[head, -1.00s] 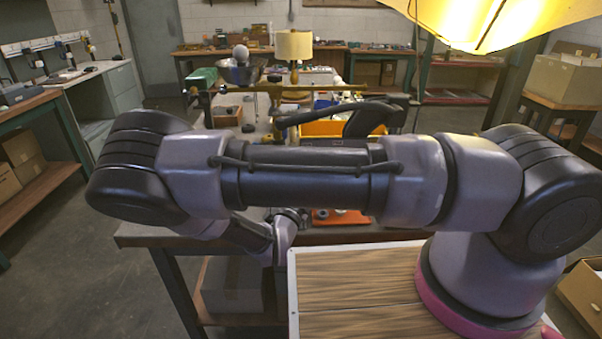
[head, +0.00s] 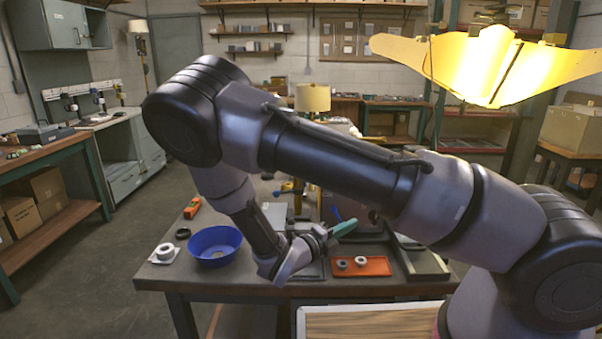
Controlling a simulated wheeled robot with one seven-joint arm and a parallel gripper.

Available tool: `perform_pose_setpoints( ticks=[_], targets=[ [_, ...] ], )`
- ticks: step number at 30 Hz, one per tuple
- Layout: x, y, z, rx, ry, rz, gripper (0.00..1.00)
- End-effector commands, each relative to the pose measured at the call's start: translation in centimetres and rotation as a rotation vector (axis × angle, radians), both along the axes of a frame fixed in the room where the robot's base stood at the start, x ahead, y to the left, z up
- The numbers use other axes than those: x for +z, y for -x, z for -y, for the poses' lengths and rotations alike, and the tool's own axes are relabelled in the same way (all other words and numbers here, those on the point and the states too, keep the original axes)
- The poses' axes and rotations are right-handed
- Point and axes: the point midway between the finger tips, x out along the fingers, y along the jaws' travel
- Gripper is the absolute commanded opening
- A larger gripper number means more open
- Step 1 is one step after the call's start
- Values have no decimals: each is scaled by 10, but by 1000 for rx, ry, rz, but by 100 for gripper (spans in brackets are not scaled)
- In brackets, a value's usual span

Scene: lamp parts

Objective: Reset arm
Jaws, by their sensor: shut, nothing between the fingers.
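My arm crosses the view from the lower right, bends at the upper left and comes down over the workbench (head: 210,281). My gripper (head: 344,228) is at the middle of the bench, pointing right. It looks shut, with no part visibly held; a teal piece shows at its tip. A small lamp with a cream shade (head: 312,98) stands behind my arm, its lower part hidden. A blue bowl (head: 214,245) sits left of my gripper. An orange tray (head: 361,266) with small round parts lies just below and right of it.
A white ring-shaped part (head: 165,252) and an orange tool (head: 192,207) lie at the bench's left. A grey tray (head: 424,264) is at the right. A large lit yellow shade (head: 485,62) hangs upper right. The floor (head: 75,280) at left is clear.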

Motion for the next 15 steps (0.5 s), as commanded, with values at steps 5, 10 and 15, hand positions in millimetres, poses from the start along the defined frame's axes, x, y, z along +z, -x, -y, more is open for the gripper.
perform_pose_setpoints(
  ticks=[5, 10, 15],
  targets=[
    [32, 15, 36, -320, -395, 205, 0],
    [61, 32, 58, -634, -712, 447, 0],
    [94, 48, 72, -963, -978, 728, 0]
  ],
)
